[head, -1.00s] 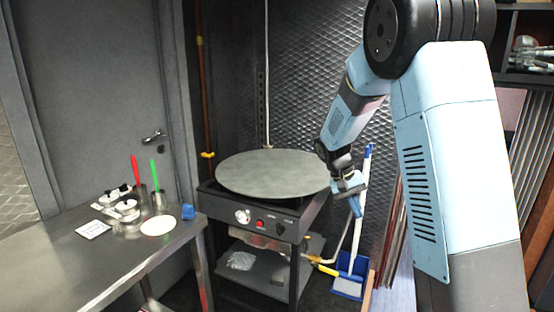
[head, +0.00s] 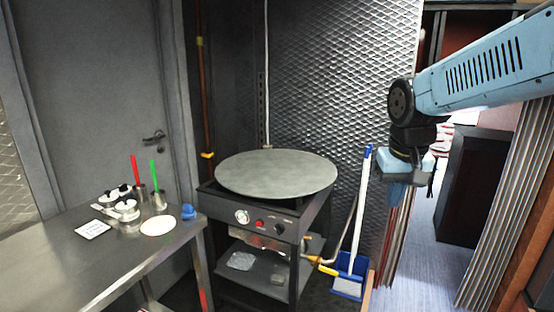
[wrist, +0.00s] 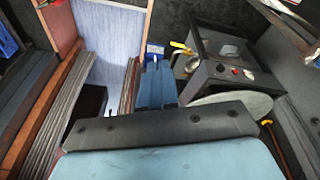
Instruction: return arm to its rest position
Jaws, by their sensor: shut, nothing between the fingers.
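My arm is folded at the upper right of the head view. My gripper (head: 396,196) points down in the open air, right of the round griddle and clear of it. Its light-blue fingers are together with nothing between them. In the wrist view the closed blue fingers (wrist: 156,86) show above the dark edge of the gripper body, with the floor far below.
The round griddle (head: 276,174) sits on a dark stand with knobs. A steel table (head: 60,262) at the left holds several small containers and a white plate (head: 158,226). A broom (head: 361,205) and blue dustpan (head: 349,276) stand right of the stand. Open floor (head: 432,262) lies at the right.

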